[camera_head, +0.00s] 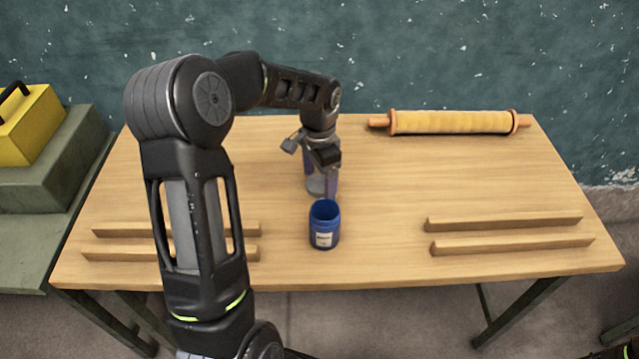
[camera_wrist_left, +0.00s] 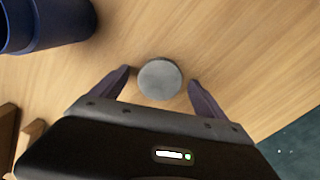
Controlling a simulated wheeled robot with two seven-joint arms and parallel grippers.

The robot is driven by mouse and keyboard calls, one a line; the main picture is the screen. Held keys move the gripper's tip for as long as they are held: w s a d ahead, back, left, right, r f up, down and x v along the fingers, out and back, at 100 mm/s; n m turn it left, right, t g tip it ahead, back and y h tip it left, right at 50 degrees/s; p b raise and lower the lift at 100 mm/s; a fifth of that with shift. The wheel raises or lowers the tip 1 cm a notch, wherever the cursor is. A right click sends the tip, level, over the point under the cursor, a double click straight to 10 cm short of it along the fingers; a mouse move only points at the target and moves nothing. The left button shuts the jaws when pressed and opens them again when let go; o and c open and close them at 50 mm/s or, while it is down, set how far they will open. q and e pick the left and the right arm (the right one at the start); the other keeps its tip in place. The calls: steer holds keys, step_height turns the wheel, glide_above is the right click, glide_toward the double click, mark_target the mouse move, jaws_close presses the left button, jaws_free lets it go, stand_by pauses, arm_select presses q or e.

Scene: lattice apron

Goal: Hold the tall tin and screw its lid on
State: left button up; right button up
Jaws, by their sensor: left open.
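The tall tin (camera_head: 324,232) is blue with a white label and stands upright and open near the middle front of the table. It also shows in the left wrist view (camera_wrist_left: 62,22), cut off at the upper left. The round grey lid (camera_wrist_left: 160,80) lies flat on the table behind the tin; in the head view it is partly hidden by my fingers. My left gripper (camera_head: 321,186) points down at the lid. In the left wrist view my left gripper (camera_wrist_left: 159,77) is open, with one finger on each side of the lid and gaps showing.
Two wooden strips (camera_head: 505,222) lie at the right of the table (camera_head: 420,180), and two more (camera_head: 110,231) at the left, partly behind my arm. A yellow roll (camera_head: 450,122) lies at the back right. A yellow box (camera_head: 32,125) stands off the left edge. The table's middle right is clear.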

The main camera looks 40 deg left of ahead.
arm_select(q)
steer(key=shift+c, duration=0.2)
steer(key=c, duration=1.4)
